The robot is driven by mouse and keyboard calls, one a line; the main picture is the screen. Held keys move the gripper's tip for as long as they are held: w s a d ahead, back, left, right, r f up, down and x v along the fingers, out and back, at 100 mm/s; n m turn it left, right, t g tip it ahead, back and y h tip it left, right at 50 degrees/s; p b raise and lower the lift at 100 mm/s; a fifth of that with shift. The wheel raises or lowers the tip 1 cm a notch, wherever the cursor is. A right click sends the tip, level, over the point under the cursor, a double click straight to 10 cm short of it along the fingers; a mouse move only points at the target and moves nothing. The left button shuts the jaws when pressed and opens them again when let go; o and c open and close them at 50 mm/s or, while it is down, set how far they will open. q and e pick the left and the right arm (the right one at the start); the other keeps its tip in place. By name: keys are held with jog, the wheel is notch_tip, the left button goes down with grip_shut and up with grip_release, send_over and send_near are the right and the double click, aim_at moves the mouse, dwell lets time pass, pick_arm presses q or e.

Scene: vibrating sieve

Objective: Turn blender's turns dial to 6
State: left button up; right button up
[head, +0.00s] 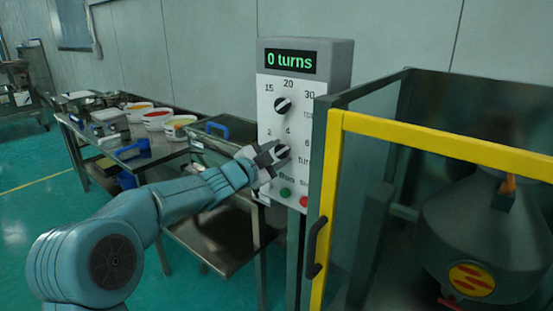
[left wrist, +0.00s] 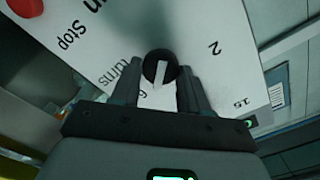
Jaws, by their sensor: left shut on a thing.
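The control panel (head: 290,125) of the blender is a light box with a display (head: 289,61) reading "0 turns". Its lower dial (head: 283,152), black with a white pointer, has the marks 2, 4 and 6 around it. My left gripper (head: 268,160) is at this dial. In the left wrist view the dial (left wrist: 160,62) sits between the two fingers of my left gripper (left wrist: 160,75), which are shut on it. The pointer's exact mark cannot be told. The upper dial (head: 282,105) has the marks 15, 20 and 30. My right gripper is out of view.
A green button (head: 285,192) and a red button (head: 304,201) sit below the dial. A yellow-framed guard door (head: 333,180) with a black handle (head: 316,245) stands close on the right, before a dark machine (head: 480,235). Metal tables with tubs (head: 157,118) stand left.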

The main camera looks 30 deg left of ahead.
pick_arm(q)
jog(key=shift+f, duration=0.1)
dwell(0.3)
jog(key=o, duration=1)
jog(key=shift+m, duration=0.3)
jog(key=s, duration=0.5)
jog(key=s+b, duration=0.1)
jog(key=s, duration=0.5)
jog(key=s+a, duration=0.1)
jog(key=s, duration=0.4)
jog(key=shift+s+a+b, duration=0.1)
jog(key=shift+s+b, duration=0.1)
jog(key=shift+b, duration=0.2)
